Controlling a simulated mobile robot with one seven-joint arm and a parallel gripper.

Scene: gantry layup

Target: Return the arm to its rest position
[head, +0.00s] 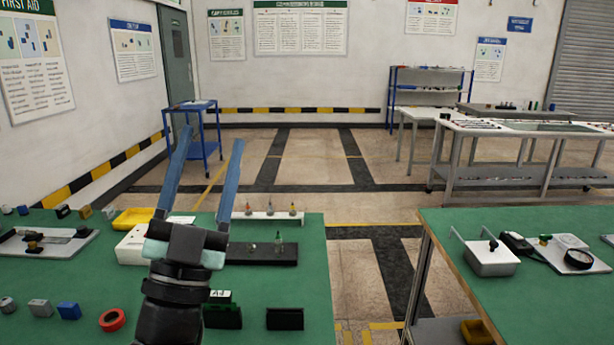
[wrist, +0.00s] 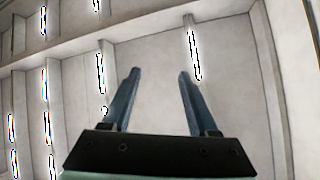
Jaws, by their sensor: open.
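My gripper (head: 212,145) stands upright over the green table on the left in the head view, with its two blue fingers pointing up and spread apart. It is open and nothing is between the fingers. In the wrist view my gripper (wrist: 158,75) also shows both fingers apart and empty, against the pale ceiling with its lights. My wrist and forearm rise from the bottom edge of the head view and hide part of the table behind them.
The left green table (head: 258,328) holds a yellow tray (head: 133,218), a white rack (head: 262,216), a black block (head: 285,319) and a red ring (head: 112,320). A floor gap separates it from the right green table (head: 455,232), which bears a metal box (head: 490,262). A blue cart (head: 212,135) stands behind.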

